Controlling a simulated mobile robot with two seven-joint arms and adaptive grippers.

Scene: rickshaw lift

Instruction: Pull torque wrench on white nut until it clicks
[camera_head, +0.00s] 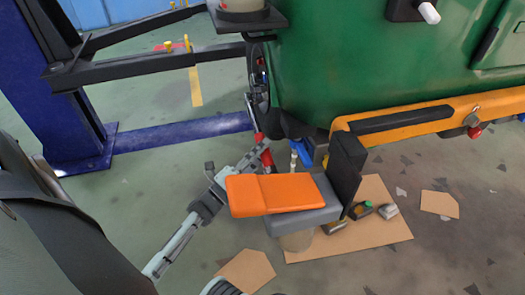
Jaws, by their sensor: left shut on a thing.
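My left gripper (255,156) reaches in from the lower left and is shut on a slim tool with a red part (265,155), which looks like the torque wrench. The tool rises toward the dark wheel area (259,90) beside the green rickshaw body (360,60). Its far end and any contact with a nut are too small to make out. I cannot pick out the white nut. My right gripper is not in view.
An orange seat pad (270,194) on a grey stool stands close right of my left gripper. A blue lift post (55,100) with dark arms (150,68) is at left. Cardboard (385,238) and small containers (388,211) lie under the orange bumper (440,118).

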